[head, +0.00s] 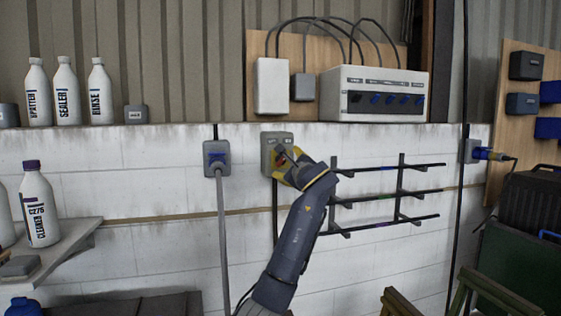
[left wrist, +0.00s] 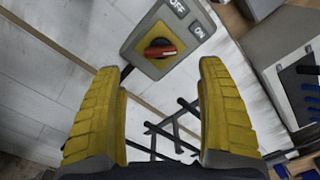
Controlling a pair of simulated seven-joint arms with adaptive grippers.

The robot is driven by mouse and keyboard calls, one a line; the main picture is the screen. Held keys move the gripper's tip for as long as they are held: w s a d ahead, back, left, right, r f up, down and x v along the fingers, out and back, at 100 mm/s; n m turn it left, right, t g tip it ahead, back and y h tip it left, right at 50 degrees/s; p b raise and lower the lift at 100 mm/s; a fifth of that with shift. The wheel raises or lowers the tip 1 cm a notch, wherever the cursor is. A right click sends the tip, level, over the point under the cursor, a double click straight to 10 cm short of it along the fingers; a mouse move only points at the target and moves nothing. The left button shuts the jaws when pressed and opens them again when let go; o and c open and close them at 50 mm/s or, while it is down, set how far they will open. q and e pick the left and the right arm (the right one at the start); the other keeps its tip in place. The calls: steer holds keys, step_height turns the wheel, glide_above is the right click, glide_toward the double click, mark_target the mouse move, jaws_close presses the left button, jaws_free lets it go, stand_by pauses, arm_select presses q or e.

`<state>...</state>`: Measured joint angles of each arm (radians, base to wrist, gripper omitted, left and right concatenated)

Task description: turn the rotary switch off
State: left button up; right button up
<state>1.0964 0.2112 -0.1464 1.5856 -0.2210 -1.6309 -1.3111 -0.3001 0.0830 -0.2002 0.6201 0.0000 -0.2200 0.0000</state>
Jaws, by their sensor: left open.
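The OFF label (left wrist: 177,7) is higher up. My left gripper (head: 282,166) has yellow fingers and is in front of the box's lower part, hiding most of the handle in the head view. In the left wrist view its fingers (left wrist: 158,70) are wide apart with nothing between them, and the handle shows beyond the gap. My right gripper is not in view.
A grey socket box (head: 217,157) with a hanging cable is just left of the switch. A black wall rack (head: 385,196) is close on the right. A ledge above holds white bottles (head: 66,92) and a control box (head: 375,92).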

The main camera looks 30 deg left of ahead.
mark_target(281, 160)
arm_select(q)
steer(key=x, duration=1)
steer(key=shift+w+a, duration=0.1)
steer(key=shift+c, duration=0.4)
steer(key=shift+w, duration=0.1)
steer(key=c, duration=1.5)
steer(key=shift+a+r, duration=0.1)
jaws_close()
